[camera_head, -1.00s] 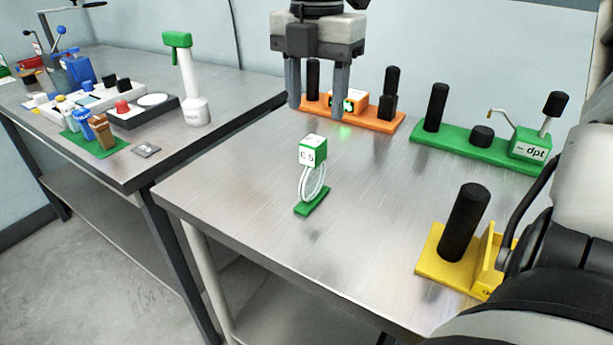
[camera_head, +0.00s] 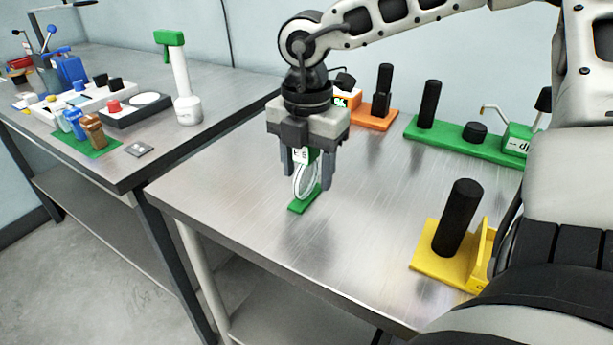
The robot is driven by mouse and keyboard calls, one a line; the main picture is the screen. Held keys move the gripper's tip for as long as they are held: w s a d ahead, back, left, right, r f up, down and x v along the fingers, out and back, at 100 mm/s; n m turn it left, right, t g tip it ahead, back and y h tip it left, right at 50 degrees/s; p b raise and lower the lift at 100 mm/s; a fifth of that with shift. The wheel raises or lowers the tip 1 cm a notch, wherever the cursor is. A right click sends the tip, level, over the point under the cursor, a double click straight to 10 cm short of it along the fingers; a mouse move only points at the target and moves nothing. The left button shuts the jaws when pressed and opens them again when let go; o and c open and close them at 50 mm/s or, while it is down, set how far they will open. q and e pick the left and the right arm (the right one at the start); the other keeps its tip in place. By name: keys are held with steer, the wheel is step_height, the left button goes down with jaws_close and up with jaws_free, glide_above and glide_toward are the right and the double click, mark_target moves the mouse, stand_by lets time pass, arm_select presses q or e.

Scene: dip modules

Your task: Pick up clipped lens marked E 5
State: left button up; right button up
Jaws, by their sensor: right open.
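The clipped lens marked E 5 (camera_head: 306,178) stands upright on its green base (camera_head: 304,200) near the left part of the metal table. Its white and green block sits on top, partly hidden by my gripper, with the clear ring below. My right gripper (camera_head: 305,178) points down over it, open, with one finger on each side of the block. I cannot tell whether the fingers touch it. My left gripper is not in view.
The yellow stand (camera_head: 440,265) with a black post is at the front right. An orange module (camera_head: 375,119) and a green module (camera_head: 455,139) stand at the back. A second table (camera_head: 215,92) with several tools is at the left.

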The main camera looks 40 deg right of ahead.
steer(key=c, duration=1.1)
steer(key=shift+r, duration=0.1)
